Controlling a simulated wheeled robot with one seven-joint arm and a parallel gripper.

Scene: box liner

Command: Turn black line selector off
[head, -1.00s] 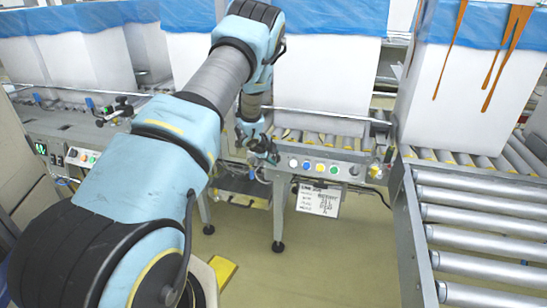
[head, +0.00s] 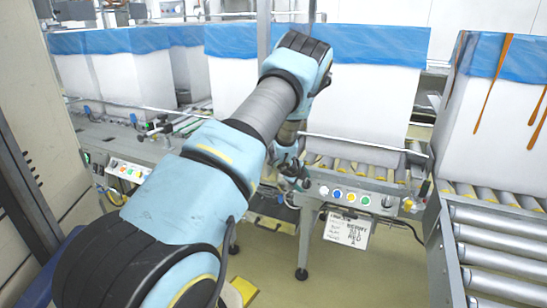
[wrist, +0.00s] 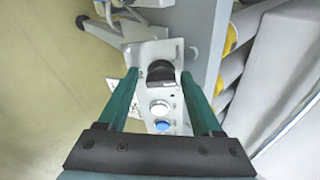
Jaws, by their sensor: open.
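The black selector knob (wrist: 160,72) is at the end of a grey control panel (wrist: 177,128) in the wrist view. My gripper (wrist: 159,77) is open, with one green finger on each side of the knob. Gaps show between the fingers and the knob; the depth of the fingertips is unclear. A white button (wrist: 159,107) and a blue button (wrist: 163,126) follow the knob along the panel. In the head view, my gripper (head: 300,181) is at the panel's left end and seems to hide the knob.
Yellow (head: 350,197) and green (head: 365,201) buttons are farther right, with another dark knob (head: 387,202) beyond. A label sheet (head: 346,231) hangs below. Roller conveyors (head: 495,255) and tall white boxes with blue liners (head: 368,90) stand behind and to the right.

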